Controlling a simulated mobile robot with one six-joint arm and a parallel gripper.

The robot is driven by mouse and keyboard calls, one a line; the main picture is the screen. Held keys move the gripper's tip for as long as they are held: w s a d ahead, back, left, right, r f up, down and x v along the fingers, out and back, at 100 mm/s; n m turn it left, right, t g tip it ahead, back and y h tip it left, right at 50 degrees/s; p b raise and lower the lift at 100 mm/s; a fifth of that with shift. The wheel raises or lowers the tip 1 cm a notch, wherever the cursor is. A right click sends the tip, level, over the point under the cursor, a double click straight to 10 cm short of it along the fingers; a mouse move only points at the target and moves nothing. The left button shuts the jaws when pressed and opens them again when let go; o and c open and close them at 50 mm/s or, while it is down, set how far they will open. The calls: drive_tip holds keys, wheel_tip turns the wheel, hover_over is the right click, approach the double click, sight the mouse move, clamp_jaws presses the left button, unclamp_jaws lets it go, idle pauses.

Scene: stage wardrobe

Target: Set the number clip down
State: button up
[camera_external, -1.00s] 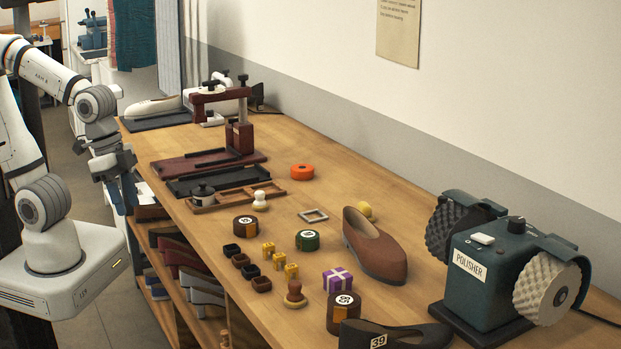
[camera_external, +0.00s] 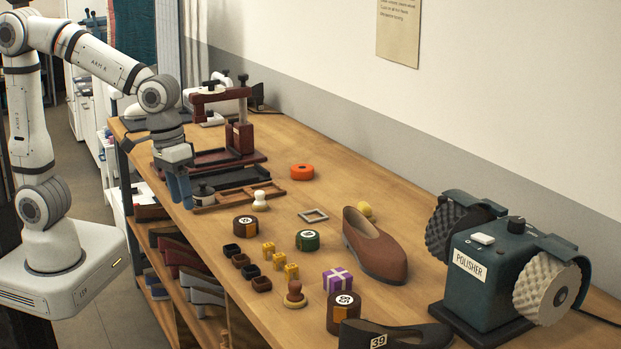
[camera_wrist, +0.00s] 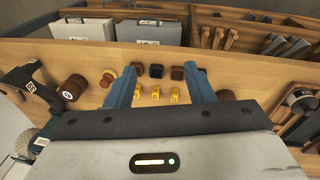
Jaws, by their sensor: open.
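My gripper (camera_external: 179,188) hangs with its blue fingers pointing down at the bench's left edge, beside the small dark pot (camera_external: 203,194). In the wrist view my gripper (camera_wrist: 162,76) is open and nothing is held between its fingers. Several small yellow clips, such as the middle one (camera_external: 279,261), stand in a row on the bench, well away from the fingers. A tag marked 39 (camera_external: 378,341) sits on the dark shoe (camera_external: 412,335) at the front.
Several small dark cups (camera_external: 241,260) stand beside the clips. A wooden tray (camera_external: 238,198) and a clamp frame (camera_external: 240,135) stand near my gripper.

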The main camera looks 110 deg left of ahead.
drive_tip(key=w+a+f+n, duration=0.2)
drive_tip(key=w+n, duration=0.2)
drive_tip(key=w, duration=0.1)
drive_tip(key=w+a+f+n, duration=0.2)
drive_tip(key=w+n, duration=0.2)
drive_tip(key=w, duration=0.2)
drive_tip(key=n+g, duration=0.1)
drive_tip(key=n, duration=0.7)
hover_over(292, 266)
drive_tip(key=s, duration=0.2)
drive_tip(key=shift+h, duration=0.4)
drive_tip(key=f, duration=0.6)
drive_tip(key=shift+w, duration=0.25)
drive_tip(key=shift+w+f+n, duration=0.15)
drive_tip(key=shift+f+n, duration=0.2)
drive_tip(key=shift+n, duration=0.05)
drive_tip(key=f, duration=0.2)
drive_tip(key=f+p, duration=0.1)
drive_tip(key=f, duration=0.2)
drive_tip(key=w+f, duration=0.1)
drive_tip(key=f, duration=0.1)
drive_tip(key=shift+f+p, duration=0.15)
drive_tip(key=shift+p, duration=0.2)
drive_tip(key=shift+c, duration=0.5)
clamp_jaws()
